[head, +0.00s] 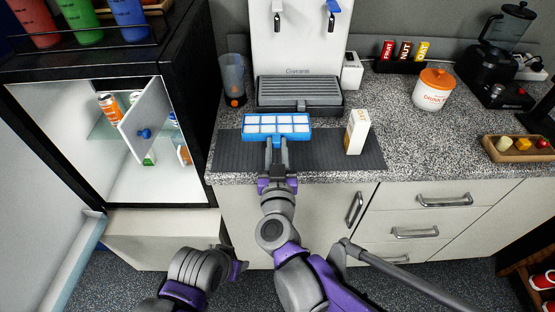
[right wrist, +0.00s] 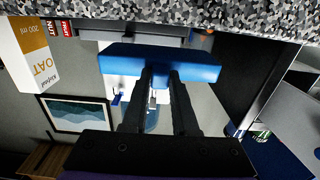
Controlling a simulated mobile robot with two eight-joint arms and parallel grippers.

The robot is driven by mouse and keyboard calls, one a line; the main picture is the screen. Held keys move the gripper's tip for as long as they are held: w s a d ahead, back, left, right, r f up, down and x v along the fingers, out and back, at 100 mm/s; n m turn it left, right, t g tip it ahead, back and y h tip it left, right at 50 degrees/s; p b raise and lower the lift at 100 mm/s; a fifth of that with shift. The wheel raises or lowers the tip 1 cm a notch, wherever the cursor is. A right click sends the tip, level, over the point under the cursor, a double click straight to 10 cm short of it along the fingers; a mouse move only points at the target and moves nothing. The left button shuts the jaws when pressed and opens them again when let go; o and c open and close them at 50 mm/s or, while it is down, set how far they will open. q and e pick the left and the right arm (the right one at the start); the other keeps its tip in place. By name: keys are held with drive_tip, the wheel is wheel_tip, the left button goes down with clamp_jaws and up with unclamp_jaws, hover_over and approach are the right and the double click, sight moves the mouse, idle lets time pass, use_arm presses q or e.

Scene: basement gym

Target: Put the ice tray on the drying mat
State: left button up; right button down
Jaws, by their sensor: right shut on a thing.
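The ice tray (head: 263,128) is blue with pale cells, roughly level, over the left part of the dark ribbed drying mat (head: 320,152). My right gripper (head: 275,145) is shut on its near edge. In the right wrist view the fingers (right wrist: 158,78) meet the blue tray (right wrist: 190,68), and a gap shows between tray and counter, so it looks held a little above the mat. My left gripper (head: 238,268) is low in front of the cabinets, away from the tray; its fingers are not clear.
An oat carton (head: 357,132) stands on the mat's right part. Behind the mat are a water dispenser (head: 299,92) with its drip grille and a dark tumbler (head: 233,80). An open mini fridge (head: 100,165) is at left. Counter right of the mat is clear near a lidded jar (head: 433,92).

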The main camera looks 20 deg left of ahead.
sight(277, 160)
drive_tip(key=shift+f+b, duration=0.6)
drive_tip(key=shift+f, duration=1.6)
drive_tip(key=shift+f, duration=0.2)
drive_tip(key=c, duration=0.7)
unclamp_jaws()
drive_tip(key=shift+r, duration=0.1)
drive_tip(key=shift+s+r, duration=0.15)
drive_tip(key=shift+r, duration=0.05)
drive_tip(key=p+v, duration=0.1)
drive_tip(key=v, duration=1)
drive_tip(key=shift+s+d, duration=0.2)
drive_tip(key=shift+s, duration=0.15)
